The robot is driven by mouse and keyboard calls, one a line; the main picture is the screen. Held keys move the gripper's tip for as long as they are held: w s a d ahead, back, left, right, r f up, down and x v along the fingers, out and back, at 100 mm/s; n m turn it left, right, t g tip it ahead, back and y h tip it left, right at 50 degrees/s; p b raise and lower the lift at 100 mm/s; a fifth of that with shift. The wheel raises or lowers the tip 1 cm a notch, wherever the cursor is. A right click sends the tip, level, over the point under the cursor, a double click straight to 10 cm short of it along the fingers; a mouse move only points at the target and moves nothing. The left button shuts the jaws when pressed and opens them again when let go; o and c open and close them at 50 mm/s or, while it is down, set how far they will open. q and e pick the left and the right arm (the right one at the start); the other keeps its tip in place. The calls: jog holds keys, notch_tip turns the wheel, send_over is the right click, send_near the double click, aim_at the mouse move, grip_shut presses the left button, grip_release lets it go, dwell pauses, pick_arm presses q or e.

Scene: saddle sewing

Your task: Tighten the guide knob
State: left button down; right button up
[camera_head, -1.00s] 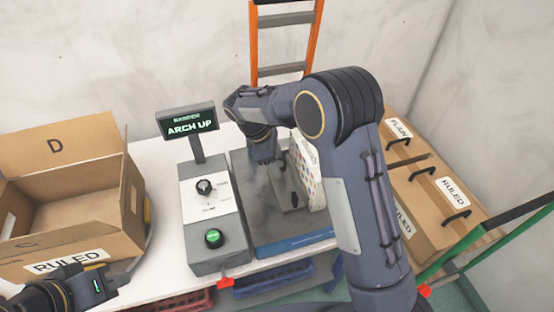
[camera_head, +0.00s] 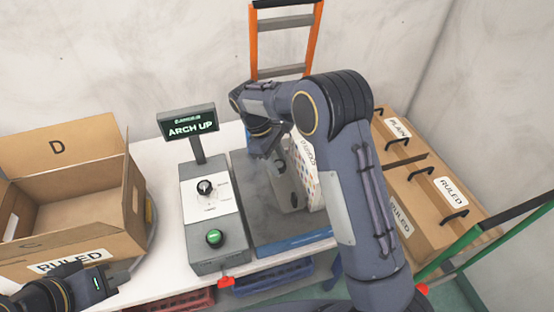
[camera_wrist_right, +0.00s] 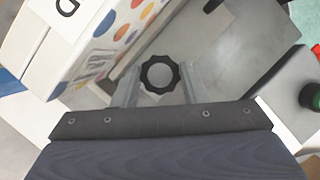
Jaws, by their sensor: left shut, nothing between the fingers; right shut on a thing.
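The guide knob (camera_wrist_right: 160,73), a black scalloped ring with a grey centre, sits between the two fingers of my right gripper (camera_wrist_right: 160,88) in the right wrist view. The gripper is shut on it. In the head view my right gripper (camera_head: 272,152) reaches down over the grey machine bed (camera_head: 248,205), beside a white block with coloured dots (camera_head: 304,172); the fingertips are hard to make out there. My left gripper (camera_head: 122,272) is shut and empty at the lower left, in front of the open carton.
An open carton (camera_head: 70,205) is at the left. Labelled boxes (camera_head: 425,185) and a green rail (camera_head: 485,240) are at the right.

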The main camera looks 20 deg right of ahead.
jog(key=o, duration=1)
jog(key=shift+r, duration=0.1)
jog(key=b+v, duration=0.1)
jog(key=v, duration=0.6)
jog(key=shift+w+a+r, duration=0.1)
jog(key=shift+a+r, duration=0.1)
jog(key=shift+r, duration=0.1)
